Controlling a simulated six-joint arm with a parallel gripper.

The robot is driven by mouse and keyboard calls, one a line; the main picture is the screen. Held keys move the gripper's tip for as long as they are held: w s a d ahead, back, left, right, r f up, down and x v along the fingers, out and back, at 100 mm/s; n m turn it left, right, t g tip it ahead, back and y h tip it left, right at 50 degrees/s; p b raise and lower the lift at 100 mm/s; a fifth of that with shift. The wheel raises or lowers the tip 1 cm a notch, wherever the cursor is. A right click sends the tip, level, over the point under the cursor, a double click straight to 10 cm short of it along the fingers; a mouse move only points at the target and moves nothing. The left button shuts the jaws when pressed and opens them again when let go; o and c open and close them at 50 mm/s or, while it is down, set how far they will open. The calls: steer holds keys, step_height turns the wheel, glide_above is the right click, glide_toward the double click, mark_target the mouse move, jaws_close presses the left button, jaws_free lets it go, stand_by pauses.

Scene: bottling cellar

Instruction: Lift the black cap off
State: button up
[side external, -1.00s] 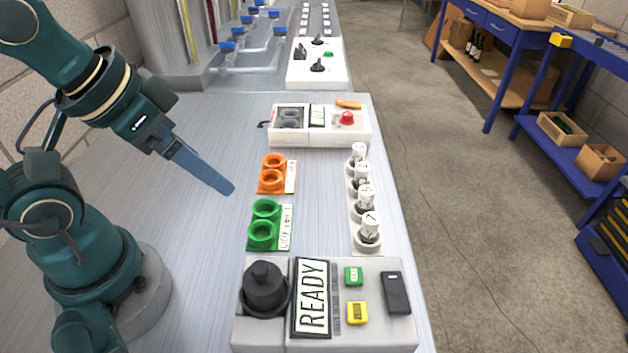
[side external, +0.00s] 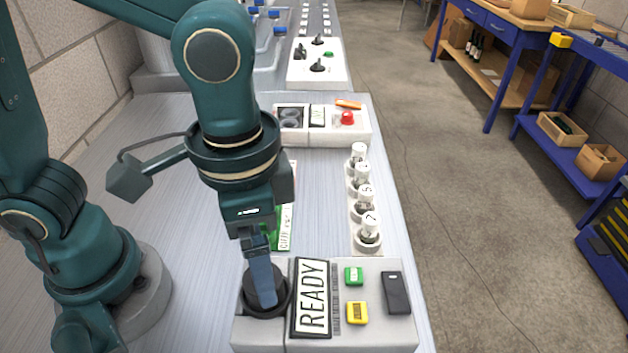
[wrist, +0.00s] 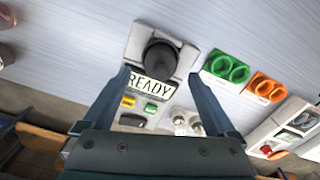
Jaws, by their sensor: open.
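The black cap (wrist: 158,57) is round and sits on a wider black base at the left end of a light grey box (side external: 388,335), beside a READY sign (side external: 312,298). In the side view it is partly hidden behind my gripper (side external: 262,298). My gripper points down over the cap, with its jaws open and empty. In the wrist view the cap lies between and just beyond the two fingertips. I cannot tell whether the tips are level with it or still above it.
The box also has a green button (side external: 353,276), a yellow button (side external: 357,312) and a black switch (side external: 397,292). A row of white numbered pieces (side external: 366,198) stands behind. A box with a red button (side external: 347,118) is farther back.

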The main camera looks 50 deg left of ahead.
steer(key=shift+f, duration=2.2)
steer(key=c, duration=1.4)
